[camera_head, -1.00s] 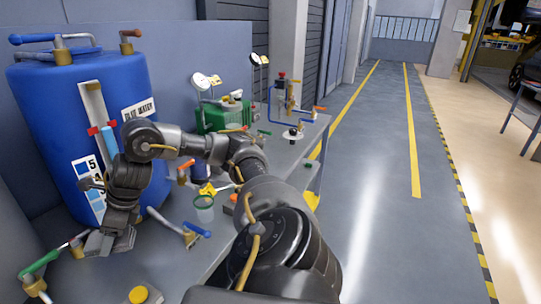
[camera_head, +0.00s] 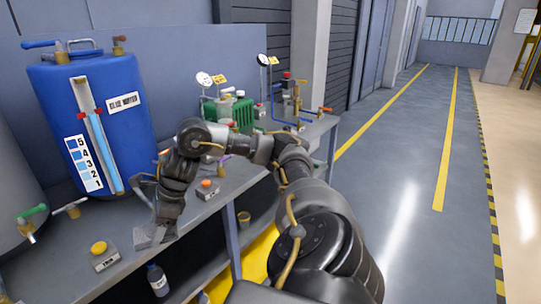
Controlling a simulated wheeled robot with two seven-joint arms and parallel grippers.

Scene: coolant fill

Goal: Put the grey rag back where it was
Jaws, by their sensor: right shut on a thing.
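My right gripper (camera_head: 154,229) hangs pointing down near the front edge of the grey bench, to the lower right of the blue tank. It is shut on a grey piece that looks like the grey rag (camera_head: 148,240). The rag's small visible part sits at the fingertips, low at the bench's edge. I cannot tell whether it touches the bench top. My left gripper is not in view.
The blue tank (camera_head: 125,140) stands behind the gripper. A yellow-button box (camera_head: 103,257) is to its left, an orange-button box (camera_head: 207,189) to its right. A grey tank (camera_head: 15,195) with a green-handled tap is at far left. A bottle (camera_head: 158,281) stands below.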

